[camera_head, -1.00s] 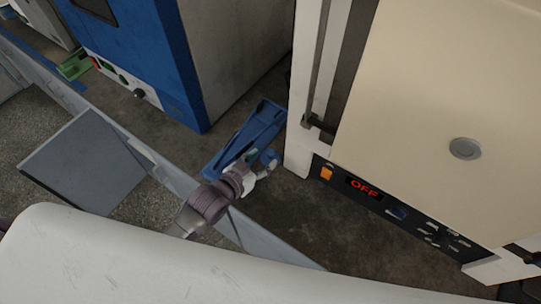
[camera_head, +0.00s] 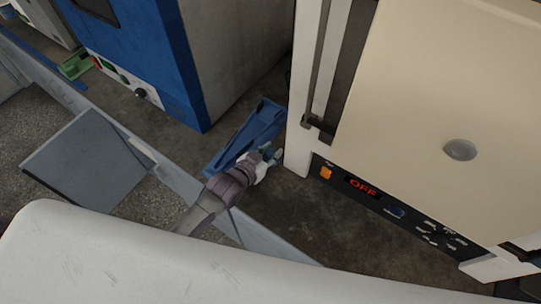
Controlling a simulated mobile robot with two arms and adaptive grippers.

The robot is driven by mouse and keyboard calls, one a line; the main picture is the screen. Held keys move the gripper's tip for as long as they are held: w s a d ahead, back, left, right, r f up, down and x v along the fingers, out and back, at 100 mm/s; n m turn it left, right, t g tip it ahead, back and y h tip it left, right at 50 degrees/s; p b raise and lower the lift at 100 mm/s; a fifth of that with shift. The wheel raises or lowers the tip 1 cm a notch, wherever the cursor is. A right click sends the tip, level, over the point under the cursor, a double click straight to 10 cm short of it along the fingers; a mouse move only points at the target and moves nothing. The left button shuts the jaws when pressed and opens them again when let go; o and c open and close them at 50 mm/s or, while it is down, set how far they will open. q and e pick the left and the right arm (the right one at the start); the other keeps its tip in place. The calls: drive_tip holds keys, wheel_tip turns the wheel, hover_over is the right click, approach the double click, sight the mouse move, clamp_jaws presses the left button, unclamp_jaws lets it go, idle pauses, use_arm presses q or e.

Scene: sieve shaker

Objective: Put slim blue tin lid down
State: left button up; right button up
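A long, slim blue tin-like object (camera_head: 243,136) lies on the dark worktop between the two machines. I cannot tell whether it is the lid, the tin, or both. My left gripper (camera_head: 271,156) is at the near right side of it, over the worktop. The fingers are small and partly hidden by the wrist, so I cannot make out their gap or whether they hold anything. My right gripper is not in view.
A cream machine (camera_head: 440,90) with an OFF display stands close on the right. A blue and grey machine (camera_head: 180,60) stands at the back left. A small green object (camera_head: 76,66) lies further left. Dark worktop is bare in front of the cream machine.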

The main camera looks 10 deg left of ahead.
use_arm(q)
clamp_jaws()
drive_tip(key=shift+s+r, duration=0.1)
drive_tip(key=shift+r, duration=0.05)
